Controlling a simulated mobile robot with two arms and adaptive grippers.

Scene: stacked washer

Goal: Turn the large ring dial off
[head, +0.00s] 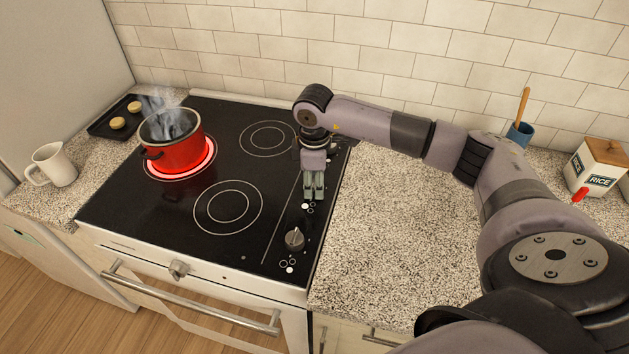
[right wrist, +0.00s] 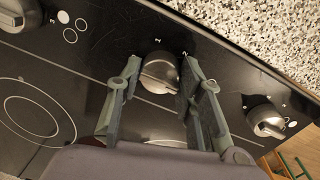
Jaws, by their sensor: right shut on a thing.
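My right gripper (head: 314,194) is over the dial strip at the right side of the black cooktop (head: 180,213), with its fingers pointing down. In the right wrist view, its two fingers (right wrist: 160,72) stand on either side of a round silver dial (right wrist: 158,74), and the gripper is shut on it. In the head view the gripper hides this dial. Another dial (head: 295,239) stands nearer the front edge and also shows in the right wrist view (right wrist: 265,121). The ring (head: 212,158) under the red pot glows red. My left gripper is out of view.
A steaming red pot (head: 180,150) stands on the back left ring. A dark tray (head: 103,129) and a white mug (head: 52,166) are left of the cooktop. The speckled counter (head: 395,235) on the right is clear, with a rice box (head: 597,168) farther right.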

